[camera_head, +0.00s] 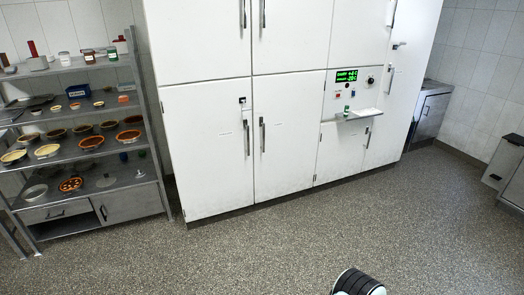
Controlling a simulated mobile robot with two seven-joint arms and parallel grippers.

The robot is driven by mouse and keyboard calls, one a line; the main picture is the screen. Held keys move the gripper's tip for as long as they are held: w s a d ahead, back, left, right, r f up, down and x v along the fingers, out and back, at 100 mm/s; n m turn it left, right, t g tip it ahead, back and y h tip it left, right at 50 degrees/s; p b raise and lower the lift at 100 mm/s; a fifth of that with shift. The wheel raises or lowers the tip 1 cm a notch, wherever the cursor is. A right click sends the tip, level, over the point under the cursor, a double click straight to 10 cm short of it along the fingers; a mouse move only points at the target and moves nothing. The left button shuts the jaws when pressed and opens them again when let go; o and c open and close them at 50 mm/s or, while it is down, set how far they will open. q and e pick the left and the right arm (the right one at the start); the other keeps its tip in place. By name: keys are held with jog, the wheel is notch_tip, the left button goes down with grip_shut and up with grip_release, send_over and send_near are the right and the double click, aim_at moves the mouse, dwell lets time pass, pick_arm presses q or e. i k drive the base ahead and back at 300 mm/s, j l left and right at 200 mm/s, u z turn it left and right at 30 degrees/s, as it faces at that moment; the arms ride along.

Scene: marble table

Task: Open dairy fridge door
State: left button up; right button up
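A large white fridge unit (292,55) with several closed doors stands against the back wall. Its lower left door (212,165) and lower middle door (292,110) meet at a seam, with upright handles (246,135) and (263,135) on either side of it. Upper doors (195,40) above them are also shut. Small labels on the doors are too small to read, so I cannot tell which is the dairy door. Neither of my grippers is in view.
A control panel (350,92) with green displays and a small shelf (352,115) are on the fridge's right part. A metal rack (125,180) with dishes and jars stands left. A metal cabinet (432,112) is right of the fridge. The speckled floor (240,255) in front is clear.

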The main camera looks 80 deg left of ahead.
aim_at(287, 107)
jog(key=u, duration=2.35)
jog(key=i+j, duration=0.2)
jog(key=i, duration=0.5)
jog(key=i+j+u, duration=0.1)
jog(key=i+j, duration=0.15)
jog(key=i, duration=0.4)
jog(key=i+j, duration=0.15)
jog(key=i, duration=0.55)
jog(key=i+j+u, duration=0.1)
jog(key=i, duration=0.6)
